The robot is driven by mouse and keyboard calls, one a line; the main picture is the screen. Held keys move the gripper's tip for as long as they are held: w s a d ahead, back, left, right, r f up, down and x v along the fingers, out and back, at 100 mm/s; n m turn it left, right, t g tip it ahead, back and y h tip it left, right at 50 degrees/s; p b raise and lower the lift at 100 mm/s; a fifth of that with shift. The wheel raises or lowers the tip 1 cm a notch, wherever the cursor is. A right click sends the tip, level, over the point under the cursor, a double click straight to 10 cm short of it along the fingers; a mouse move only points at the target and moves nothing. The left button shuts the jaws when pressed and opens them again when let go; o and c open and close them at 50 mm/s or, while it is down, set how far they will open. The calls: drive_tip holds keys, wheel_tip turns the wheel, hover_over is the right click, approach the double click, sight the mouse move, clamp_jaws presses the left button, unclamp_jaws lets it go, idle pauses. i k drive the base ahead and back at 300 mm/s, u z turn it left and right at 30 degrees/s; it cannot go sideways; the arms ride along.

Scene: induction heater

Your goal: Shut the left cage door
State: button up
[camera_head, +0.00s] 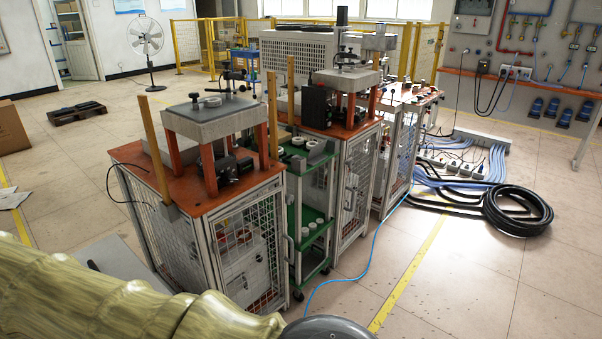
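The left cage (180,253) is a grey-framed wire mesh cabinet with an orange top, nearest to me at centre left. Its mesh door (240,240) is on the side facing the lower right. A vertical handle (291,256) shows near the door's right edge, beside the green shelves. The door looks roughly in line with the frame, but I cannot tell whether it is fully shut or slightly ajar. Its lower left part is hidden by something close to the camera. My gripper is not in view.
A green shelf cart (307,237) stands between the left cage and a second mesh cage (355,190). A blue hose (345,279) crosses the floor in front. A black hose coil (518,211) lies at right. The floor (460,290) at lower right is mostly clear.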

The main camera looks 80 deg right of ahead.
sight(281, 188)
drive_tip(key=k, duration=0.9)
drive_tip(key=z, duration=1.15)
drive_tip(key=i, duration=0.5)
drive_tip(key=u, duration=0.05)
